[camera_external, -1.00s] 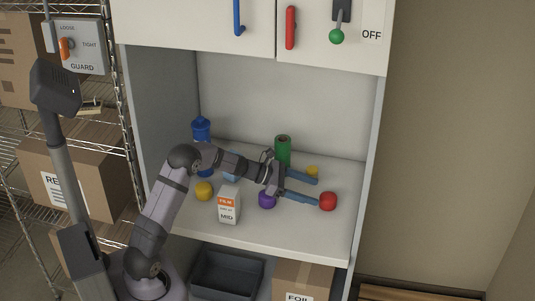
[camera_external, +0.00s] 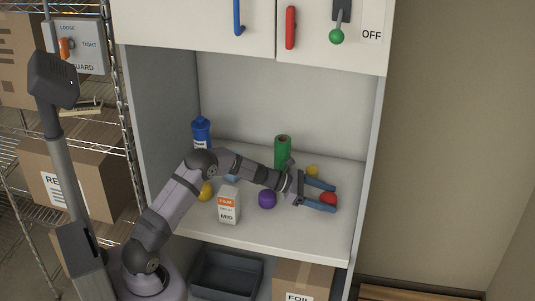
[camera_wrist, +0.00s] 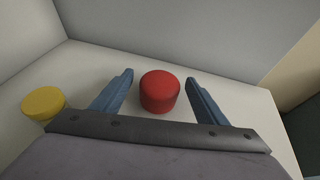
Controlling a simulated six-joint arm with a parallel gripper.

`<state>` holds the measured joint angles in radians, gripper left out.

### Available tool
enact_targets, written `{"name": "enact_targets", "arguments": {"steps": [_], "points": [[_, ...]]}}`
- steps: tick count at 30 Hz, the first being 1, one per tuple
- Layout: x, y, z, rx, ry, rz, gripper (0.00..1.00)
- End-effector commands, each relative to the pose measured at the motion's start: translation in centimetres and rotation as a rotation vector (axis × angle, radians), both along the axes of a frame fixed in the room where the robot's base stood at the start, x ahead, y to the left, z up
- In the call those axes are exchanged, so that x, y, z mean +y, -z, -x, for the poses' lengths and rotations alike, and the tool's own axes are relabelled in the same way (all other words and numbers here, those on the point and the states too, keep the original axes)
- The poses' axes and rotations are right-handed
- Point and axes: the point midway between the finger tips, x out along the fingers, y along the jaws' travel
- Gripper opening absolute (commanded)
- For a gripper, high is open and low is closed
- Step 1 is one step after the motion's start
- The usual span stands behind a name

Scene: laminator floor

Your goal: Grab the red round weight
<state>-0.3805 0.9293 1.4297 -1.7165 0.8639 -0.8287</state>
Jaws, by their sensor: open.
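The red round weight (camera_wrist: 159,92) stands on the white shelf, between the tips of my gripper's two blue fingers in the wrist view. My gripper (camera_wrist: 158,90) is open, with a gap showing between each finger and the weight. In the external view, the red weight (camera_external: 328,199) is at the right of the shelf, and my gripper (camera_external: 333,198) reaches it from the left. The near finger partly covers the weight's lower side there.
A yellow round piece (camera_wrist: 44,103) stands left of my gripper, also seen behind it (camera_external: 312,171). A purple piece (camera_external: 267,199), a white and orange carton (camera_external: 229,206), a green roll (camera_external: 283,150) and a blue bottle (camera_external: 201,132) share the shelf (camera_external: 300,235).

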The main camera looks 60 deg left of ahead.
Motion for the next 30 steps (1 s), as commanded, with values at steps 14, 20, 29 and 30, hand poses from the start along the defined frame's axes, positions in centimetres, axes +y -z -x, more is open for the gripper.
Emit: {"name": "enact_targets", "arguments": {"steps": [14,20,29,30], "points": [[-0.22,0.18,-0.35,0.000,0.000,0.000,0.29],[-0.20,0.01,-0.40,-0.003,0.000,0.001,0.12],[-0.19,-0.55,-0.42,-0.006,0.001,-0.001,0.12],[-0.19,-0.80,-0.42,-0.006,0.001,-0.001,0.12]]}}
